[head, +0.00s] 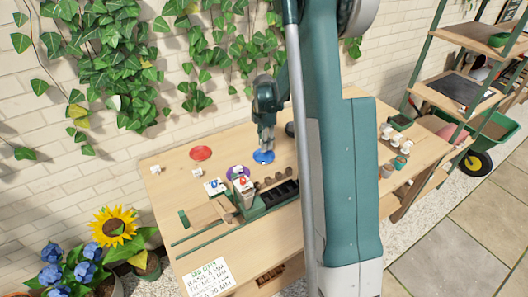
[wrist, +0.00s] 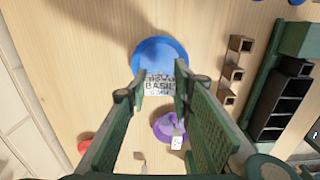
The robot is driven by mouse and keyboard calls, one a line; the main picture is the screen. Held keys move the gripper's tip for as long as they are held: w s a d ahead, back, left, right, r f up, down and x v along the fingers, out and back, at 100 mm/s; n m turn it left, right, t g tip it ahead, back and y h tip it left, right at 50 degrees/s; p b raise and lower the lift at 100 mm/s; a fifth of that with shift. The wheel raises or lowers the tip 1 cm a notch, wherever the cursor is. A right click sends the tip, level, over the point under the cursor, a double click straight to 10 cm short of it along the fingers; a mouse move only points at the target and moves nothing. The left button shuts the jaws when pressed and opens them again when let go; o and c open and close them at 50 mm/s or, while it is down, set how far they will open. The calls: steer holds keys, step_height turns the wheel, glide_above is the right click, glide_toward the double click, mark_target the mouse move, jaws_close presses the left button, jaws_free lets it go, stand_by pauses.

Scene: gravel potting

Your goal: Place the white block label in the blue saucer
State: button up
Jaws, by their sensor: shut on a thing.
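My gripper (wrist: 160,90) is shut on a white block label (wrist: 161,83) with dark printed letters, held between its green fingertips. In the wrist view the label overlaps the near part of the blue saucer (wrist: 160,50); I cannot tell whether it touches it. In the head view my gripper (head: 266,148) points down right at the blue saucer (head: 263,158), and the held label is not clearly seen there. The saucer lies flat on the wooden table and otherwise looks empty.
A red saucer (head: 201,153) lies to the left and a purple saucer (head: 229,172) with a white block nearer. Two white blocks (head: 197,171) (head: 153,169) stand at the left. A green tray with dark cells (head: 283,192) is in front. Cups (head: 392,162) stand right.

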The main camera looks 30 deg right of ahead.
steer(key=shift+f, duration=0.45)
steer(key=shift+f, duration=0.1)
steer(key=shift+f, duration=1.75)
steer(key=shift+f+b, duration=0.25)
steer(key=shift+b, duration=0.15)
steer(key=o, duration=0.7)
steer(key=shift+r, duration=0.1)
steer(key=shift+r, duration=0.1)
step_height(320, 180, up, 12)
steer(key=shift+r+p, duration=0.1)
steer(key=shift+p, duration=0.65)
